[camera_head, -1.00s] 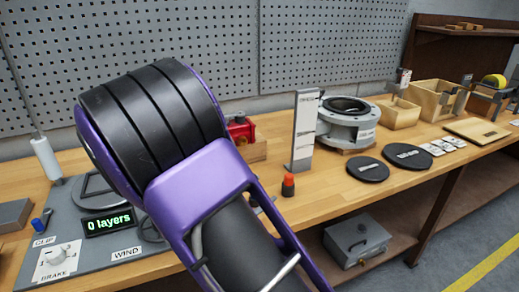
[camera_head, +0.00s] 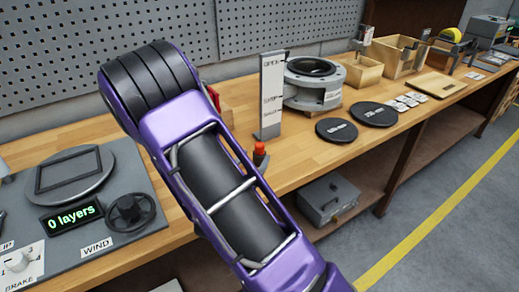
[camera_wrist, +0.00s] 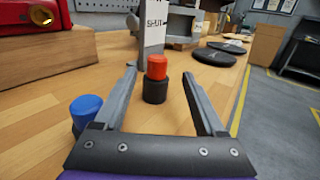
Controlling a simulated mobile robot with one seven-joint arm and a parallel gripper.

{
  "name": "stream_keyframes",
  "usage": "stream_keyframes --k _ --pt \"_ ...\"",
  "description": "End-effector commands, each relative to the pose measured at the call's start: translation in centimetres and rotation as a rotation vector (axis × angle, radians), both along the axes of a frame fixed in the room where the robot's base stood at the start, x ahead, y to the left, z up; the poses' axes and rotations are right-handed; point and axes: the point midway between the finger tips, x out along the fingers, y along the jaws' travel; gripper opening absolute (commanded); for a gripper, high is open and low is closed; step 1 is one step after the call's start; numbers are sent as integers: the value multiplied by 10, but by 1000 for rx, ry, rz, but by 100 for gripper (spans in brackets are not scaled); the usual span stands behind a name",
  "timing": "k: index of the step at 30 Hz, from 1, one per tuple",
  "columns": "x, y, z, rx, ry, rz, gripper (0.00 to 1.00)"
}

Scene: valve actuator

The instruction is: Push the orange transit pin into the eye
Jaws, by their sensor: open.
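An orange-red capped piece (camera_wrist: 156,68) with a black base stands upright on the bench in the wrist view; it also shows in the head view (camera_head: 260,154). I cannot tell for sure whether it is the transit pin. My gripper (camera_wrist: 159,72) is open, and this piece appears between its two fingers, near the tips. Touching is not visible. A red device (camera_wrist: 35,28) on a wooden block is at the upper left of the wrist view, mostly cut off; in the head view my arm hides most of it. I cannot make out the eye.
A blue-capped piece (camera_wrist: 86,110) stands beside my left finger. A white sign post (camera_head: 270,95) marked OPEN and SHUT stands behind the orange-red piece. A grey flanged valve body (camera_head: 314,85) and black discs (camera_head: 336,130) lie to the right. The winding board (camera_head: 75,230) is left.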

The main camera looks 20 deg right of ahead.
Motion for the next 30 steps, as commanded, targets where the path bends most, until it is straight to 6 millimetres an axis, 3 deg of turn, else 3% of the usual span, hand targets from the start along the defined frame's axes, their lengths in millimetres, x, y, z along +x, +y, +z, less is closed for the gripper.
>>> stream_keyframes --k 5,15,23,30 --pt "8 -7 0 -1 -1 -1 72" --pt "43 -35 2 0 0 -1 72" --pt "45 -37 2 0 0 0 72" --pt "45 -37 2 0 0 0 33"
